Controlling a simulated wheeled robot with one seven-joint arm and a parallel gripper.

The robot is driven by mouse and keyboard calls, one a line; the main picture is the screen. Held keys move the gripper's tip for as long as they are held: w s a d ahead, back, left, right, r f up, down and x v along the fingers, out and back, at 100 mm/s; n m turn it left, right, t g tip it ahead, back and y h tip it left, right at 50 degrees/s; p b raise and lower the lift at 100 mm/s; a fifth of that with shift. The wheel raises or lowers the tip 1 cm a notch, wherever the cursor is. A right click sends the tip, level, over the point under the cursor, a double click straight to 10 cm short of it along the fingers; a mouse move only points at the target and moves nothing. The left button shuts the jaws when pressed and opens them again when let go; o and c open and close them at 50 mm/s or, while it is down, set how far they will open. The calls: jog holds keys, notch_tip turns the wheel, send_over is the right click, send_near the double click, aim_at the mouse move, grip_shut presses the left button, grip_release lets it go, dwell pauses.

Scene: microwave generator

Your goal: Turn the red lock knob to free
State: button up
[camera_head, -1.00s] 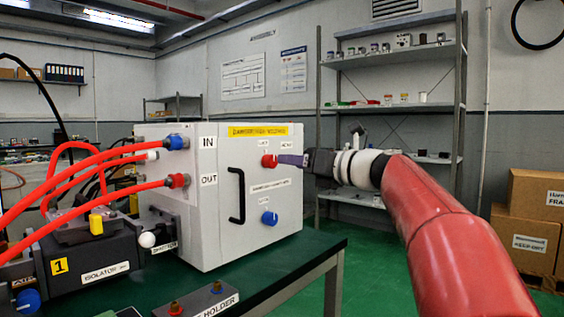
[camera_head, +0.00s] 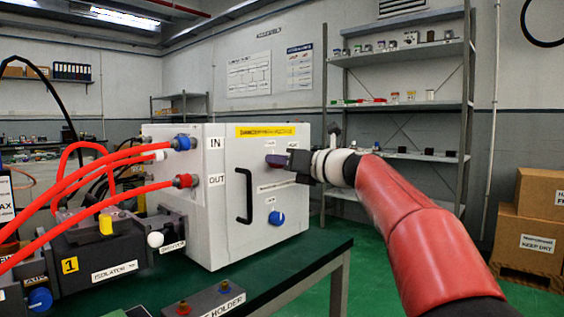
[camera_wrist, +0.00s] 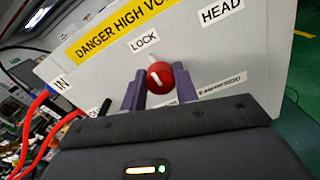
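The red lock knob (camera_wrist: 160,77) is on the white panel of the generator box (camera_head: 230,200), just below the LOCK label (camera_wrist: 144,41). A white line shows on the knob's face. My gripper (camera_wrist: 160,88) has its two purple fingers on either side of the knob. A small gap shows at the left finger; contact at the right finger cannot be told. In the head view my gripper (camera_head: 276,160) reaches the panel's upper right, and its fingers hide the knob there.
A black handle (camera_head: 244,196) is left of my gripper, and a blue knob (camera_head: 275,218) is below it. Red hoses (camera_head: 80,180) run to the box's left side. The box stands on a green table (camera_head: 315,250). Shelves (camera_head: 400,105) stand behind.

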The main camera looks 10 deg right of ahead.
jog(key=shift+c, duration=1.4)
jog(key=shift+s+a+f+n+b, duration=0.1)
jog(key=shift+n+b, duration=1.25)
jog(key=shift+n, duration=3.15)
jog(key=shift+f+n+b, duration=0.1)
jog(key=shift+n+b, duration=1.25)
jog(key=shift+n, duration=3.15)
